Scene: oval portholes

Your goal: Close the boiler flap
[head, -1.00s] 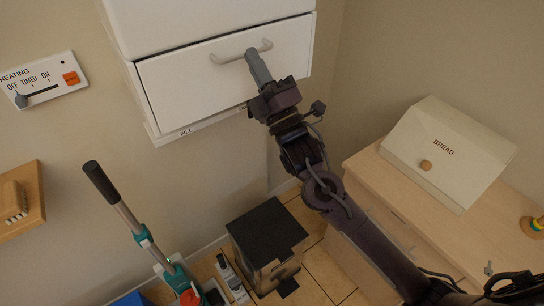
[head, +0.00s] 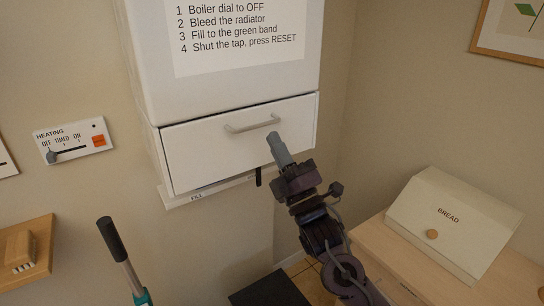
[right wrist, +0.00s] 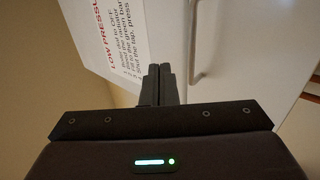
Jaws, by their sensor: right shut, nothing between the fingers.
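The boiler flap (head: 215,155) is the white front panel at the bottom of the white boiler (head: 140,70), with a grey bar handle (head: 250,124) near its top edge. It stands upright and looks flush or nearly flush, with thin dark seams around it. My right gripper (head: 272,136) is shut and empty, its tips in front of the flap just below the handle's right end. In the right wrist view the shut fingers (right wrist: 158,82) point at the white front, beside the handle (right wrist: 198,50). Whether they touch the flap I cannot tell. My left gripper is not in view.
A ledge marked FILL (head: 190,198) runs under the flap, and a small black piece (head: 258,177) hangs there. A heating control (head: 72,140) is on the left wall. A bread bin (head: 450,225) stands on a wooden cabinet at right. A black-handled pole (head: 112,240) stands below left.

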